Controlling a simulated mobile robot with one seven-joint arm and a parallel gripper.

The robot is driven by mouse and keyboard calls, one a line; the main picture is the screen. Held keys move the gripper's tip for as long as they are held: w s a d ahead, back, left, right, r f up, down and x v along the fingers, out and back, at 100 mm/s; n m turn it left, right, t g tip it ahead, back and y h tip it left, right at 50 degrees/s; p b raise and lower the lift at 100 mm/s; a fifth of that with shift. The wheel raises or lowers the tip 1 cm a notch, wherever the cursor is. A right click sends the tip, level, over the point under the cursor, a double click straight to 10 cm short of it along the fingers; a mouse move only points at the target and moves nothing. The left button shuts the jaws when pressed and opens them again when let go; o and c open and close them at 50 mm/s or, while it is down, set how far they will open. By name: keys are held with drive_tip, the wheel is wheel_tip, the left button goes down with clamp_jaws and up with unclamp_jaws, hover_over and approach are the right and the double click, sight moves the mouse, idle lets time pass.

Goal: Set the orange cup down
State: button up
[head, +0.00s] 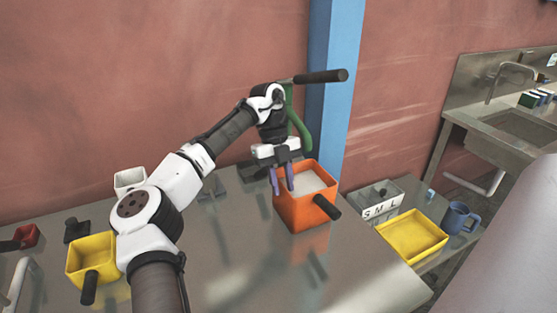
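The orange cup (298,213) is a square, open-topped container with pale powder (306,183) inside and a black handle (327,207) towards the front right. It is upright over the right part of the metal table. I cannot tell whether its base touches the table. My gripper (282,188) points down at the cup's left rim, its two purple fingers a small gap apart. They seem to straddle the rim, one outside and one inside. Whether they are clamped on the wall is not clear.
The bare metal table (235,255) is clear left of the cup. A yellow cup (90,258) and a white cup (130,180) stand at left. At right are a tray marked S M L (382,208), a yellow tray (411,236) and a blue mug (458,218). A blue post (335,90) rises behind.

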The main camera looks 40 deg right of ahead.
drive_tip(key=p+v, duration=0.2)
drive_tip(key=v, duration=0.7)
drive_tip(key=shift+w+r, duration=0.1)
drive_tip(key=shift+r, duration=0.3)
drive_tip(key=shift+w+d+r, duration=0.1)
drive_tip(key=shift+w+r, duration=0.2)
drive_tip(key=shift+r, duration=0.15)
